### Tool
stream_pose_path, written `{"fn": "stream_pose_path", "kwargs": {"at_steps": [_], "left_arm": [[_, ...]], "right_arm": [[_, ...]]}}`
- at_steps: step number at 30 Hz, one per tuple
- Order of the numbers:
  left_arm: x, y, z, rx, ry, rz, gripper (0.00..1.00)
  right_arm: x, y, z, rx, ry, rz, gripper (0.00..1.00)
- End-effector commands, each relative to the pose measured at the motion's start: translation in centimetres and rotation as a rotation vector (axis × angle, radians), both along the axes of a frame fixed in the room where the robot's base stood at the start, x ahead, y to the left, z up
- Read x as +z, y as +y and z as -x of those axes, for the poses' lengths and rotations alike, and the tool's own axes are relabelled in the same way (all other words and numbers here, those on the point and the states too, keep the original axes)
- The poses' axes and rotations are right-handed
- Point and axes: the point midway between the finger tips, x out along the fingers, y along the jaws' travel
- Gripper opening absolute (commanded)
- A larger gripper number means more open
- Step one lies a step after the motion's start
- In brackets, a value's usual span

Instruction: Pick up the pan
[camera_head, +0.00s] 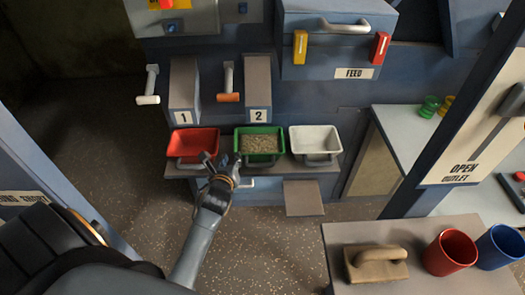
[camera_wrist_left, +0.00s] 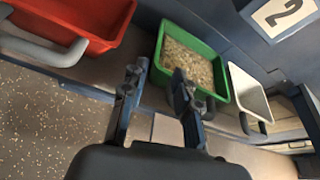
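Three pans with handles stand in a row on a low shelf: a red pan (camera_head: 192,141), a green pan (camera_head: 259,130) filled with grain, and a white pan (camera_head: 315,138). The red (camera_wrist_left: 75,18), green (camera_wrist_left: 222,82) and white (camera_wrist_left: 245,93) pans also show in the left wrist view. My left gripper (camera_head: 223,162) is in front of the shelf, near the gap between the red and green pans. In the left wrist view its two fingers (camera_wrist_left: 158,82) are spread with nothing between them, close to the green pan's front. My right gripper is not in view.
Posts labelled 1 (camera_head: 184,90) and 2 (camera_head: 258,88), with levers, rise behind the pans. A table (camera_head: 440,283) at the lower right bears a tan handled block (camera_head: 375,265), a red mug (camera_head: 449,253) and a blue mug (camera_head: 499,247). Speckled floor is clear before the shelf.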

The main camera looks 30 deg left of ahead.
Motion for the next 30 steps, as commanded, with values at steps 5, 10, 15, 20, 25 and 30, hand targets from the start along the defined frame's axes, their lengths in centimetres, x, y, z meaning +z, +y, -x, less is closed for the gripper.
{"fn": "stream_pose_path", "kwargs": {"at_steps": [5,10,15,20,25,30], "left_arm": [[-1.2,1.2,-2.6,0.001,-0.001,0.002,0.30],[-1.7,1.7,-3.6,0.000,0.000,0.002,0.30],[-2.4,2.5,-5.2,0.002,-0.001,0.005,0.30],[-3.3,3.5,-7.1,0.001,0.000,0.005,0.30],[-3.6,3.9,-7.8,0.000,-0.002,0.003,0.30],[-3.6,3.9,-7.8,0.000,0.000,0.002,0.30]], "right_arm": [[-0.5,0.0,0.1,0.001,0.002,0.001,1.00],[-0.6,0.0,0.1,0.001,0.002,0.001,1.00],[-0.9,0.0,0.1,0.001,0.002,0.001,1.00],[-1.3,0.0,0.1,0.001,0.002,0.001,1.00],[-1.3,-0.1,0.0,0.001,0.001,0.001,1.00],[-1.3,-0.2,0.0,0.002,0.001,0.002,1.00]]}}
